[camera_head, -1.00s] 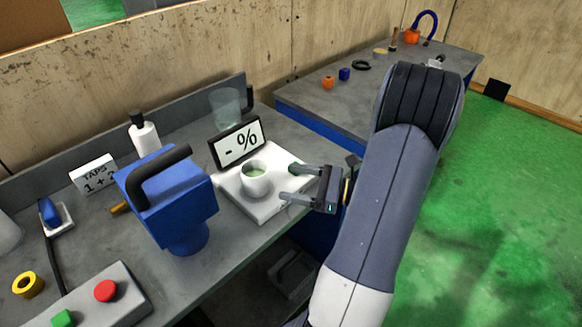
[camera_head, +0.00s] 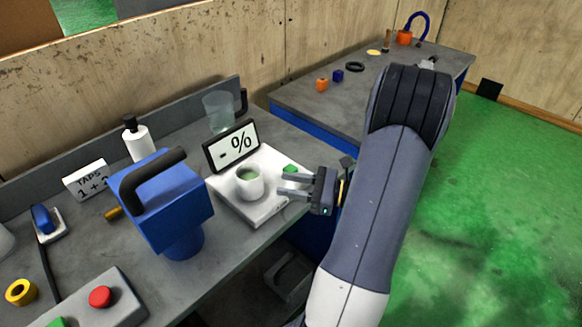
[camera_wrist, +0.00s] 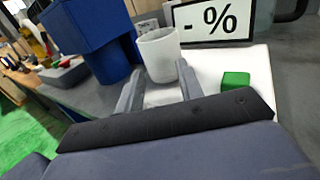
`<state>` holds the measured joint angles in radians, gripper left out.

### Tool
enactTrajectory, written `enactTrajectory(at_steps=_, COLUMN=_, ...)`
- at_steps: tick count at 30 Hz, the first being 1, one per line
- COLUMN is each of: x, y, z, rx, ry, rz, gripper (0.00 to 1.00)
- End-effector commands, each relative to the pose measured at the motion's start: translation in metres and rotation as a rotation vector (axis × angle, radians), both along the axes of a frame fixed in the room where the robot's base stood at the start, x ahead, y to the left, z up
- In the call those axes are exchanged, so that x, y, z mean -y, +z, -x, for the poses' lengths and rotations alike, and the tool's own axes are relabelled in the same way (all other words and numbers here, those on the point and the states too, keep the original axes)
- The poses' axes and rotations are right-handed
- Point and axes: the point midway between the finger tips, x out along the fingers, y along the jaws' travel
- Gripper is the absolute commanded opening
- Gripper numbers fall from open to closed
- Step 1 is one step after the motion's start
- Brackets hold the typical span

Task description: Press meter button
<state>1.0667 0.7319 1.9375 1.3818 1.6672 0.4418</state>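The meter is a white flat base (camera_head: 222,189) with an upright display (camera_head: 232,145) reading "- %". A white cup (camera_head: 249,185) with green contents stands on the base. A small green button (camera_head: 290,169) sits at the base's right side; it also shows in the wrist view (camera_wrist: 236,81). My gripper (camera_head: 281,184) is at the right edge of the base, its fingers pointing left toward the cup. The fingers are apart with nothing between them, partly open. The button lies just beyond the far finger; I cannot tell whether they touch. The wrist view shows the cup (camera_wrist: 158,55) ahead of the fingers.
A blue machine (camera_head: 168,210) with a black handle stands left of the meter. A clear glass (camera_head: 219,111) and white bottle (camera_head: 138,142) are behind. A control box (camera_head: 108,308) with a red button is at lower left. Another bench (camera_head: 310,104) stands at the back.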

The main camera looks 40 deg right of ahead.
Motion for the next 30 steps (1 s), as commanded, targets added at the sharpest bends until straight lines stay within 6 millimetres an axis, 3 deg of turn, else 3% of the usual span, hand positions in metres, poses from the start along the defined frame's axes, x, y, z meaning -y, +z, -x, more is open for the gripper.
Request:
enactTrajectory(at_steps=13, x=0.0000, y=0.0000, z=0.0000, rx=0.000, ry=0.000, rz=0.000, gripper=0.00)
enactTrajectory(at_steps=30, x=0.0000, y=0.0000, z=0.0000, rx=0.000, ry=0.000, rz=0.000, gripper=0.00)
